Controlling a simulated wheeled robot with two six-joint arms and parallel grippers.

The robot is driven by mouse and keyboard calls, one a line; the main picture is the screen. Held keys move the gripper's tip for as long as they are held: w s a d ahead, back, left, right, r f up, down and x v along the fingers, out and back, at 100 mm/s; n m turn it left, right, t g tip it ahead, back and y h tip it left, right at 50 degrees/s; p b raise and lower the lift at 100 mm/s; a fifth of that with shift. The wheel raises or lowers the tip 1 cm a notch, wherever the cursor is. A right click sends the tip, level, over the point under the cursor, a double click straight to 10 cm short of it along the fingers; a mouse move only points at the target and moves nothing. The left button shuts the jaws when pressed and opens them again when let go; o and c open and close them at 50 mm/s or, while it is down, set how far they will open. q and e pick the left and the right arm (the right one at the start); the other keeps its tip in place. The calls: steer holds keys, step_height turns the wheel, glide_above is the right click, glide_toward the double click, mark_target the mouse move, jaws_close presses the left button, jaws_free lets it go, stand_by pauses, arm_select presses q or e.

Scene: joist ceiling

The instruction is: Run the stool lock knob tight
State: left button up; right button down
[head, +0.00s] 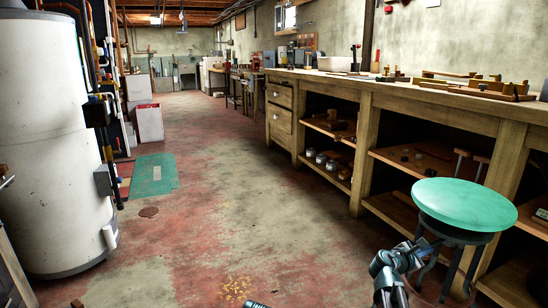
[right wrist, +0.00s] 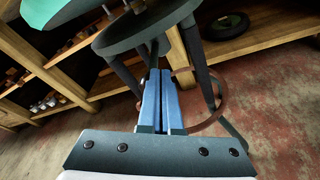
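The stool (head: 465,203) stands at the lower right in the head view, with a round green seat on dark legs. My right gripper (head: 422,246) reaches under the near left edge of its seat. In the right wrist view, the seat (right wrist: 52,10) is at the top left. The blue fingers of my right gripper (right wrist: 160,72) lie close together, with a thin gap, their tips against the stool's post area under the seat. The lock knob is hidden at the fingertips. A small dark piece at the bottom edge of the head view may be my left gripper (head: 255,303); its fingers cannot be made out.
A long wooden workbench (head: 400,92) with open shelves runs along the right, close behind the stool. A white tank (head: 45,140) stands at the left. A green mat (head: 153,174) lies on the floor. The middle of the floor is clear.

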steer(key=shift+s+d+r, duration=0.1)
stand_by(0.5)
steer(key=shift+s+r, duration=0.1)
steer(key=shift+s, duration=0.05)
steer(key=v, duration=0.4)
steer(key=f+v, duration=0.1)
steer(key=shift+a, duration=0.6)
